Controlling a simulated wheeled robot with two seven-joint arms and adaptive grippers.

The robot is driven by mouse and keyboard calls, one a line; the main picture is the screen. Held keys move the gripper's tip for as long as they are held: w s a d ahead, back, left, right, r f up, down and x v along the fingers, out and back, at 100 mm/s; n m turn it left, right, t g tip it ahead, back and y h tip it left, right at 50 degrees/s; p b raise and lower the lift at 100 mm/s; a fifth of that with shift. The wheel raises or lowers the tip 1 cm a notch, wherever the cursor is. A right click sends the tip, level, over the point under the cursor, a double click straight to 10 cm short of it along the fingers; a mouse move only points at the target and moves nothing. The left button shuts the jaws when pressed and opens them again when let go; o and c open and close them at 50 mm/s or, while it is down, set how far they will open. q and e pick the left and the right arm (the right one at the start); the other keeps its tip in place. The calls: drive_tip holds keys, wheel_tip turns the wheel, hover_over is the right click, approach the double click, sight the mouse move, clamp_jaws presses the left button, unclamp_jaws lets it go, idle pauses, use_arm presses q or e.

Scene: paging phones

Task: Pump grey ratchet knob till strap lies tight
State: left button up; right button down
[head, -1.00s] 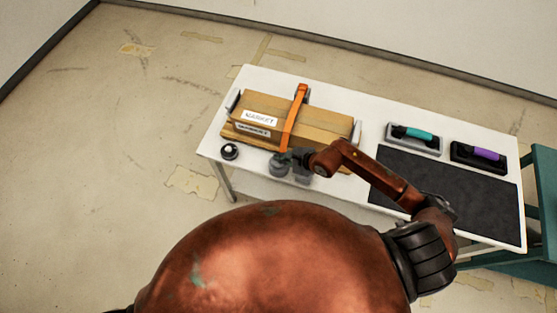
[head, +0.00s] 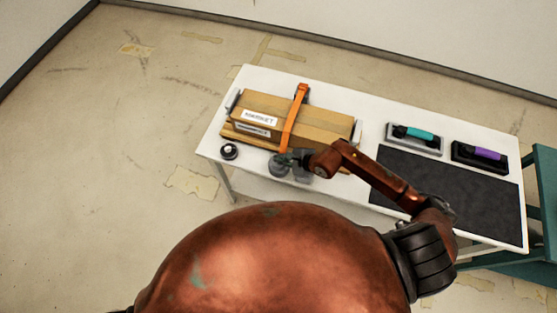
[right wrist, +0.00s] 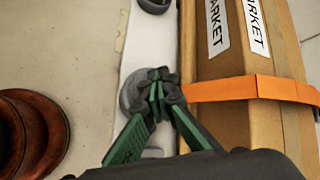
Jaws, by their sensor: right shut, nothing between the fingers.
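The grey ratchet knob (head: 277,167) is at the front edge of the white table, at the lower end of the orange strap (head: 292,118). The strap runs over a brown box (head: 325,121) and also shows in the right wrist view (right wrist: 250,89). My right gripper (head: 284,160) is over the knob, shut and empty. In the right wrist view its green-and-black fingertips (right wrist: 158,76) meet above the round grey knob (right wrist: 129,93) and hide part of it. I cannot tell whether they touch it. My left gripper is out of view.
A black round button with a white centre (head: 229,151) stands left of the knob. To the right are a teal handset (head: 412,133), a purple handset (head: 487,154) and a dark mat (head: 440,190). Grey brackets stand at the box ends.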

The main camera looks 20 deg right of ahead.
drive_tip(key=shift+f+b, duration=0.55)
drive_tip(key=shift+f, duration=0.2)
idle(0.3)
drive_tip(key=shift+r, duration=0.1)
drive_tip(key=shift+r+p, duration=1.1)
drive_tip(key=shift+r, duration=0.4)
drive_tip(key=shift+r+p, duration=1.7)
drive_tip(key=shift+r, duration=0.85)
